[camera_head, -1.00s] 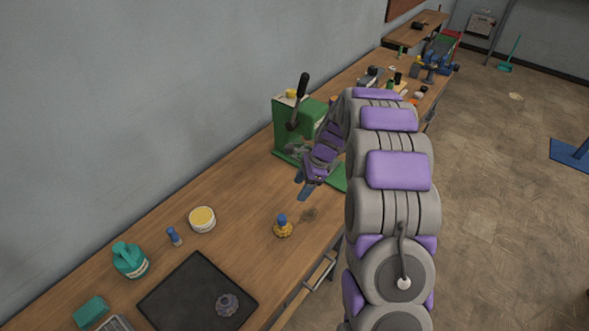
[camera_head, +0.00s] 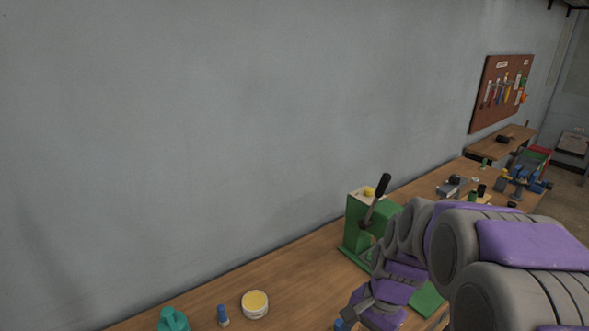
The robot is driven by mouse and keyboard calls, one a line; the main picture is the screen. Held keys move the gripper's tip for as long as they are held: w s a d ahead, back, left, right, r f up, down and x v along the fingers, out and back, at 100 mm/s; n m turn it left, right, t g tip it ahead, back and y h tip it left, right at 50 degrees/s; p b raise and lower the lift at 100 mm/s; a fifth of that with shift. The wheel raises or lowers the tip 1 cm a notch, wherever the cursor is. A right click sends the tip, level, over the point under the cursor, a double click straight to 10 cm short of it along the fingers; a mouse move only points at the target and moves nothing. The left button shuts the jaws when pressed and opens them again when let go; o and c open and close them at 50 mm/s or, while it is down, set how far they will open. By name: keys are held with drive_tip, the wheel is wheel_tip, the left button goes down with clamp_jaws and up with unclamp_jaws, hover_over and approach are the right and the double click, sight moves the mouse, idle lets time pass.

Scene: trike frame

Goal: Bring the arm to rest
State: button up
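My arm, grey with purple pads, comes in from the lower right and reaches over the workbench. My gripper (camera_head: 347,322) is at its end, low in the picture, in front of the green press. Its fingertips are cut off by the bottom edge, so I cannot see whether it is open or shut, or whether it holds anything.
A wooden workbench (camera_head: 304,266) runs along the grey wall. On it stand a green press (camera_head: 357,224) with a black lever, a round tin with a yellow top (camera_head: 255,304), a small blue bottle (camera_head: 223,315) and a teal bottle (camera_head: 172,321). A pegboard (camera_head: 502,92) hangs at the far right.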

drive_tip(key=s+n+h+b, duration=0.2)
drive_tip(key=s+n, duration=0.7)
drive_tip(key=s, duration=1.2)
drive_tip(key=shift+s+d+f+g+h+b, duration=0.2)
drive_tip(key=shift+d+f+g+h+b, duration=0.1)
drive_tip(key=shift+d+f+g+b, duration=0.2)
drive_tip(key=shift+a, duration=0.1)
